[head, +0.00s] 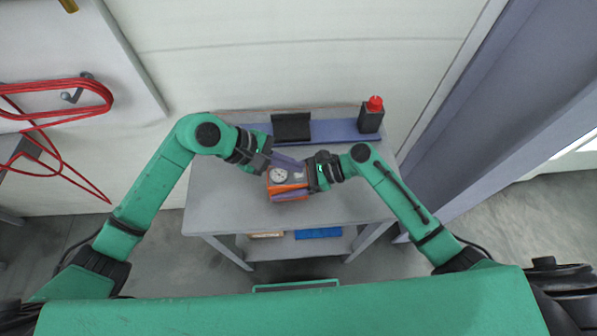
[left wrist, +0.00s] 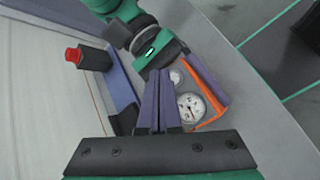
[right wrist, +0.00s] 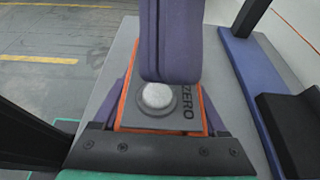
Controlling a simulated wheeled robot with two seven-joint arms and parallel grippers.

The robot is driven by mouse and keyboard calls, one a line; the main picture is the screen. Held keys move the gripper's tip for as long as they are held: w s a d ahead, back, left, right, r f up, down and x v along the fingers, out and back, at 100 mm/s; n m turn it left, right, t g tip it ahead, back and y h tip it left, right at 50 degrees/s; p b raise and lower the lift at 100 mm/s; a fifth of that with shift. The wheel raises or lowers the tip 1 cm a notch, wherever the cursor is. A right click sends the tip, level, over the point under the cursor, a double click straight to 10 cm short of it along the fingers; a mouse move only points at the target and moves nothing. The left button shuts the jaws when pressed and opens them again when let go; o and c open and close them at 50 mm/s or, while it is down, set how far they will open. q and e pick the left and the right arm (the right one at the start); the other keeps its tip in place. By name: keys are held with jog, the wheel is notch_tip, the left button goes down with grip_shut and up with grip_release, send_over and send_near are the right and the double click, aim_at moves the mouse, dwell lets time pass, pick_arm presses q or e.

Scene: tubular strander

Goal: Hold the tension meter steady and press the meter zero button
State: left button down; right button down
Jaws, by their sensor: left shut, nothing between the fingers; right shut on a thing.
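The tension meter (head: 290,188) is a grey box with orange edges, lying on the table. Its round white dial (left wrist: 190,107) faces up, and a round pale button (right wrist: 157,97) sits beside the printed word ZERO. My right gripper (head: 297,184) is shut on the meter, with one purple finger along each side. My left gripper (head: 301,166) is shut and empty, its purple fingers slanting down to the button. In the right wrist view the left fingertips (right wrist: 168,78) overlap the button's far edge; I cannot tell whether they touch it.
A blue bin (head: 318,233) is on the lower shelf. The table's front left is clear.

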pick_arm(q)
jog(key=shift+f, duration=0.1)
dwell(0.5)
jog(key=shift+f, duration=0.3)
jog(key=shift+f, duration=0.45)
dwell(0.4)
jog(key=shift+r, duration=0.85)
jog(key=shift+r, duration=0.1)
jog(key=shift+r, duration=2.4)
